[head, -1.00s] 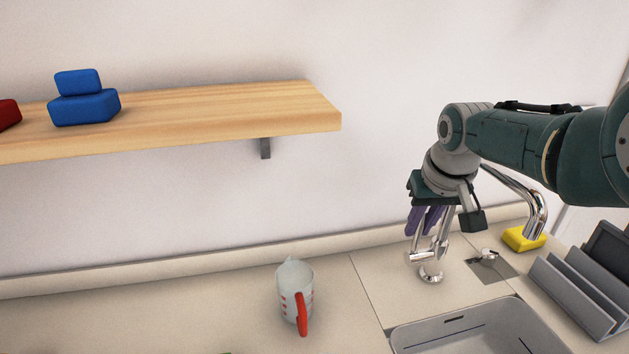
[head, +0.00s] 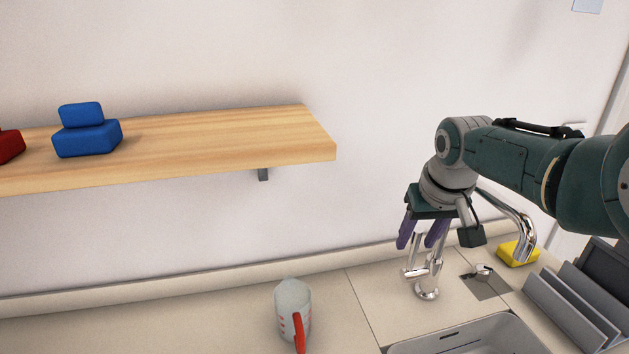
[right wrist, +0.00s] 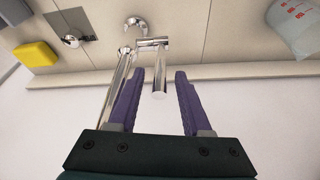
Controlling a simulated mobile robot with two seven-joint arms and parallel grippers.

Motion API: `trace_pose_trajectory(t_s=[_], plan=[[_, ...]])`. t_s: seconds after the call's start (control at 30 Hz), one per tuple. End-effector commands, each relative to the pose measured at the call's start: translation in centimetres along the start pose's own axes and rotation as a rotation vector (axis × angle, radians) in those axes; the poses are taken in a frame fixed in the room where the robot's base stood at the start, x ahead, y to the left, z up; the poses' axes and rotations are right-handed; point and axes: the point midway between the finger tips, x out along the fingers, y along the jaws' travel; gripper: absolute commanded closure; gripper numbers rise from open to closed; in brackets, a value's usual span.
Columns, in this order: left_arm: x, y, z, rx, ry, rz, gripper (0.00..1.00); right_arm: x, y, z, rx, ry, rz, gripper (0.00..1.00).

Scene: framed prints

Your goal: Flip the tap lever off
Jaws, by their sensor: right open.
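The chrome tap (head: 427,291) stands on the counter behind the sink, partly hidden by my right gripper. In the right wrist view its base (right wrist: 137,24) is at the top, with a short side lever (right wrist: 160,78) and a long spout (right wrist: 116,88). My right gripper (head: 418,245) points down at the tap with its purple fingers spread. In the right wrist view the lever's end shows in the gap between the fingertips of the right gripper (right wrist: 160,74). The spout passes beside and partly behind the left finger. I cannot tell whether a finger touches the lever. My left gripper is out of view.
A grey sink (head: 465,338) lies in front of the tap. A measuring jug (head: 290,300) with a red handle stands left. A yellow sponge (head: 518,252) and a grey rack (head: 568,305) are at right. A wooden shelf (head: 220,145) holds blue blocks (head: 85,137).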

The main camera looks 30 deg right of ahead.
Motion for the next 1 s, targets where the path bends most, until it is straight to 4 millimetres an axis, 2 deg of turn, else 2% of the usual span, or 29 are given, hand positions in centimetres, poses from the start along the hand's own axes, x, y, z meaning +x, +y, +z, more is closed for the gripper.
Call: trace_pose_trajectory(t_s=[0.03,0.13,0.4,0.6,1.0], plan=[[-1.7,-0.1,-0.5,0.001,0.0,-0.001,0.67,-1.7,0.0,-0.3,0.0,0.002,0.0,0.52],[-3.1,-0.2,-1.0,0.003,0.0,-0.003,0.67,-3.6,0.0,-0.3,0.0,0.002,0.001,0.52],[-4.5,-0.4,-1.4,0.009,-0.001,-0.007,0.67,-6.8,0.0,-0.1,0.0,0.001,-0.001,0.52],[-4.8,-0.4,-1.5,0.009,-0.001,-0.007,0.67,-7.7,0.0,0.0,0.001,0.0,-0.001,0.52],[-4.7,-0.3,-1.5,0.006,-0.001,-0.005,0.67,-7.7,0.0,0.0,0.001,0.0,0.0,0.52]])
